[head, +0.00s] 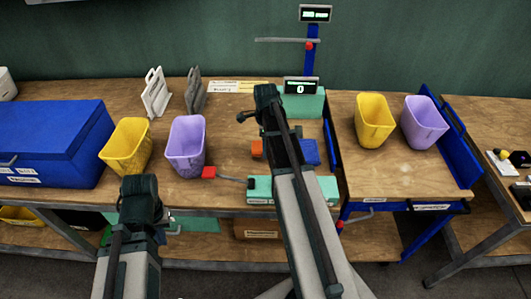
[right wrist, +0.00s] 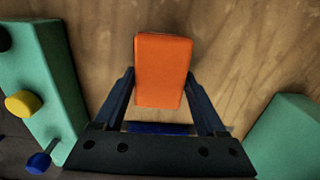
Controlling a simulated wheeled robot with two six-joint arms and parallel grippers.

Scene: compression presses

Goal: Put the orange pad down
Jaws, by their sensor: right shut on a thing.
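The orange pad (right wrist: 163,68) stands out between the two dark fingers of my right gripper (right wrist: 160,76) in the right wrist view, and the gripper is shut on it. Bare wood lies beyond the pad; I cannot tell whether the pad touches it. In the head view a small orange piece, likely this pad (head: 257,149), shows just left of my right arm, which hides the gripper there. My left gripper (head: 173,231) is low at the front left of the bench, small and dark, and its jaw opening cannot be made out.
Teal press parts flank the pad in the right wrist view, the left one (right wrist: 40,75) with a yellow knob (right wrist: 23,104). A blue block (head: 310,152) lies right of my arm. A purple bin (head: 186,146) and yellow bin (head: 126,146) stand left; a red-ended lever (head: 209,172) juts out.

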